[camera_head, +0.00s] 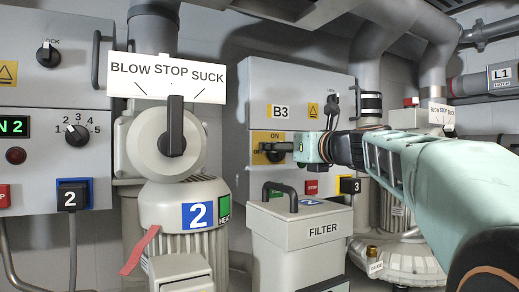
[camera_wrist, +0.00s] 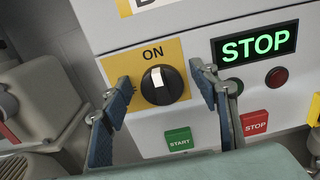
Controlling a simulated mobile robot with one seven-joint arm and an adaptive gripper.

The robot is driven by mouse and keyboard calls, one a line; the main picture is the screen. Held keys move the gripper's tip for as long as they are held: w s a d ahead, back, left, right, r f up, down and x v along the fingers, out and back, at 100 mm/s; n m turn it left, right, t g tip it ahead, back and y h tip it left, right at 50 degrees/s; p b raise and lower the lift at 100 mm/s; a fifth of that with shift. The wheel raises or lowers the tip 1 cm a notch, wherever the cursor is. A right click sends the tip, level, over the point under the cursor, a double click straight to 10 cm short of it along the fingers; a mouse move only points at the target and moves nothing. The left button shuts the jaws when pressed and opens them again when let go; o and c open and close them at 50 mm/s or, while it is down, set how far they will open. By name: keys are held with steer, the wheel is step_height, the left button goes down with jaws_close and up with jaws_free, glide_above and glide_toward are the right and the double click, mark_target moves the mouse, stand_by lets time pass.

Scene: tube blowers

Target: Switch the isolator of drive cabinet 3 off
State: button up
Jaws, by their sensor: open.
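Drive cabinet 3 (camera_head: 290,85) carries a B3 label and a black plug marked 3. Its isolator is a round black knob (camera_wrist: 162,86) with a white pointer, on a yellow plate (camera_wrist: 174,50); the plate also shows in the head view (camera_head: 258,137). The pointer points up at the word ON. My gripper (camera_wrist: 160,77) is open, one finger on each side of the knob, with visible gaps in the wrist view. In the head view my gripper (camera_head: 286,147) is at the plate and partly hides the knob.
Right of the knob are a display (camera_wrist: 254,46) reading STOP in green and a red STOP button (camera_wrist: 255,123). A green START button (camera_wrist: 179,140) is just below the knob. Blower 2 (camera_head: 175,205) stands left; a FILTER box (camera_head: 300,240) stands below the cabinet.

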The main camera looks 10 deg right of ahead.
steer(key=shift+s+r, duration=0.1)
steer(key=shift+s, duration=0.05)
steer(key=c, duration=1.1)
steer(key=shift+c, duration=0.2)
steer(key=shift+s+a+f+n+b, duration=0.1)
steer(key=shift+a+f+n+b, duration=0.15)
steer(key=shift+n+b, duration=2.2)
steer(key=shift+s+a+f+n+b, duration=0.15)
steer(key=shift+n+b, duration=1.1)
steer(key=shift+n, duration=2.3)
steer(key=shift+a+f+n+b, duration=0.25)
steer(key=shift+n+b, duration=1.6)
steer(key=shift+n, duration=1.15)
